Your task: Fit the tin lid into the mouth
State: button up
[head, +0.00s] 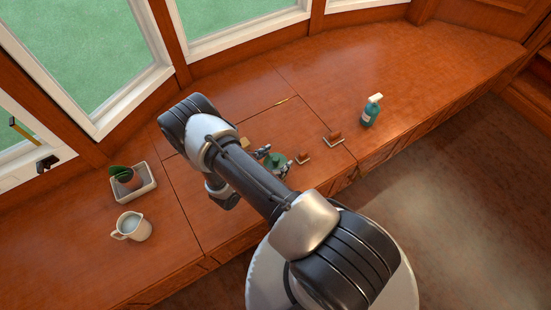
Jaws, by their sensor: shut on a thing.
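My gripper (272,159) is low over the wooden bench top, partly hidden behind my arm. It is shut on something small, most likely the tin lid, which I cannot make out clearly. A round green thing (277,160) shows at the gripper, probably the tin. My arm covers part of it, so its mouth and the gap between lid and tin cannot be judged.
A teal spray bottle (369,113) stands right. A potted-plant tray (148,188) and a cream jug (133,228) stand left. Windows back the bench.

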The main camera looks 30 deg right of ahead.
jog(key=shift+f+b, duration=0.6)
jog(key=shift+f, duration=1.05)
jog(key=shift+f, duration=0.95)
jog(key=o, duration=1)
jog(key=shift+o, duration=0.2)
jog(key=v, duration=1.2)
